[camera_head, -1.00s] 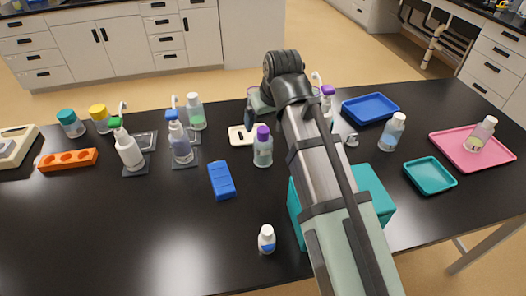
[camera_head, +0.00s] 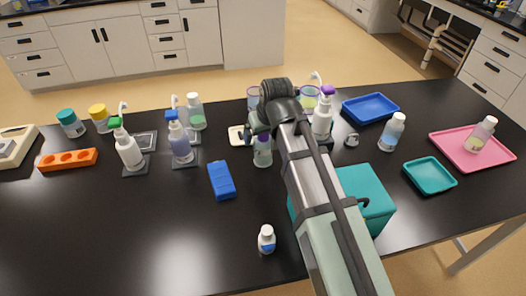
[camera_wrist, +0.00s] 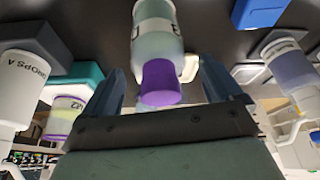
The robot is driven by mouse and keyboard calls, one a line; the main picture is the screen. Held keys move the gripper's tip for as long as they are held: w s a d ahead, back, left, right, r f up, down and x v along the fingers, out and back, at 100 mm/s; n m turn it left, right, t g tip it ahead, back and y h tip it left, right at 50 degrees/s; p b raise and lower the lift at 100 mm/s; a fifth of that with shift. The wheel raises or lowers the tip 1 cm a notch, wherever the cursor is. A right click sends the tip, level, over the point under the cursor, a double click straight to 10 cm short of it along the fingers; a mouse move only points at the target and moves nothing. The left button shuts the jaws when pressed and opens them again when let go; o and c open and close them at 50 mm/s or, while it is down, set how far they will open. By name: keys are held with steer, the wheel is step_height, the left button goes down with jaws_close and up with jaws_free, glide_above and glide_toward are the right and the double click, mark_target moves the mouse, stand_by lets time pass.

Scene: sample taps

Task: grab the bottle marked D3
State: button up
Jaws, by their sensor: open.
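A clear bottle with a purple cap and a white label stands on the black bench in the head view (camera_head: 262,158). The fingers are open, with a gap on each side of the cap. Its label is cut off and turned, so I cannot read whether it says D3. Other bottles' markings are too small in the head view.
A blue block (camera_head: 221,180) lies left of the bottle. A teal box (camera_head: 366,192) stands to the right, partly behind my arm. A white purple-topped pump bottle (camera_head: 321,122) and purple-rimmed jars stand close behind. A small white bottle (camera_head: 266,240) stands near the front, with free bench leftward.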

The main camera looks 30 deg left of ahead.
steer(key=shift+x, duration=0.85)
steer(key=c, duration=1.7)
